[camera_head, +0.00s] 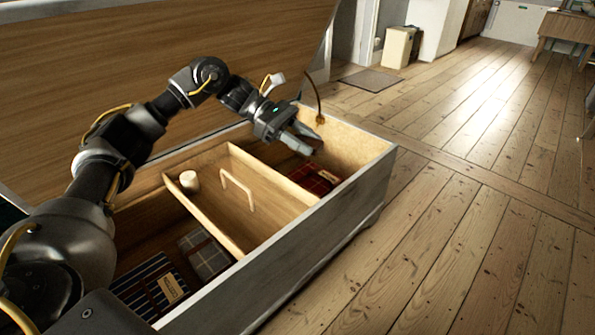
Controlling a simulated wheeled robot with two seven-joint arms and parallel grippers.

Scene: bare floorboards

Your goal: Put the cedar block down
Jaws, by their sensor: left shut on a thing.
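My left gripper (314,143) reaches in from the left over the right-hand compartment of an open wooden chest (335,205). Its fingers point down to the right and are shut. A small brown piece (320,119) with a thin curved dark cord or hook shows right beside the fingertips; it looks like the cedar block. The fingers hide the grip itself. Below them a folded red plaid cloth (313,180) with a pale tag lies in the compartment. My right gripper is not in view.
The raised lid (130,65) stands behind my arm. A lift-out tray with a pale handle (238,186) fills the chest's middle; a white cylinder (189,181) stands there. Striped (145,288) and grey plaid cloths (205,255) lie at left. Floorboards to the right are clear.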

